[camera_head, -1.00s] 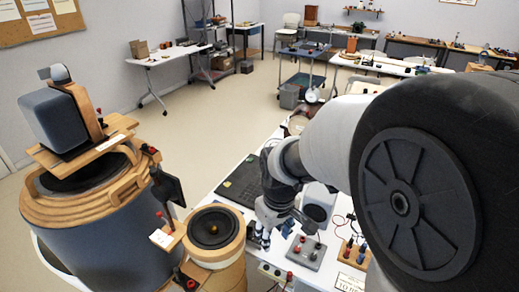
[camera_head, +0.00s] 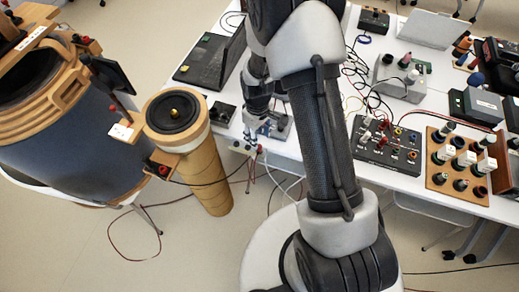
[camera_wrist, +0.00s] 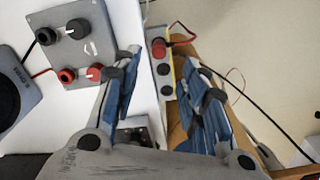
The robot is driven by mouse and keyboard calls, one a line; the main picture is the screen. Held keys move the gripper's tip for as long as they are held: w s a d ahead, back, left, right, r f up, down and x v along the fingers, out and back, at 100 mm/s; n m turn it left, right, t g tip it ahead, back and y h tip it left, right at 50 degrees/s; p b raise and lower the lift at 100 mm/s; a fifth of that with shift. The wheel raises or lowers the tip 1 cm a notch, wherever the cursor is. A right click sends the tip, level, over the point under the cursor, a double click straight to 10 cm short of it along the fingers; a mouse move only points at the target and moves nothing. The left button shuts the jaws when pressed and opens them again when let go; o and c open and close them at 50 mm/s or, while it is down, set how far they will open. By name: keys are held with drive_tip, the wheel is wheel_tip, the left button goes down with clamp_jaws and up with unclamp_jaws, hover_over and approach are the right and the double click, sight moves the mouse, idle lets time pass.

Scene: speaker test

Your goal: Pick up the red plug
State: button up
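In the wrist view a red plug (camera_wrist: 159,48) with a red wire sits at the upper end of a narrow socket strip (camera_wrist: 163,69), above dark round sockets. My gripper (camera_wrist: 164,70) is open, its blue-padded fingers apart on either side of the strip. Nothing is held between them, and the plug lies just beyond the fingertips in the picture. In the head view my gripper (camera_head: 260,128) is low over the near table edge, partly hidden by my arm. A small red spot there (camera_head: 259,149) may be the plug; I cannot tell.
A grey box with red and black knobs (camera_wrist: 75,45) lies left of the fingers. A black panel (camera_head: 386,145) and a wooden rack (camera_head: 456,180) stand on the right.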

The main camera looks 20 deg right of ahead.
wheel_tip(320, 180, down, 3)
drive_tip(key=shift+r, duration=0.1)
drive_tip(key=f+b, duration=0.1)
drive_tip(key=f, duration=0.2)
drive_tip(key=f+b, duration=0.1)
drive_tip(key=f, duration=0.1)
drive_tip(key=shift+s+d+f+b, duration=0.1)
drive_tip(key=shift+d+f+b, duration=0.05)
drive_tip(key=shift+d+b, duration=0.15)
drive_tip(key=shift+c, duration=0.5)
clamp_jaws()
wheel_tip(320, 180, up, 20)
drive_tip(key=p, duration=0.6)
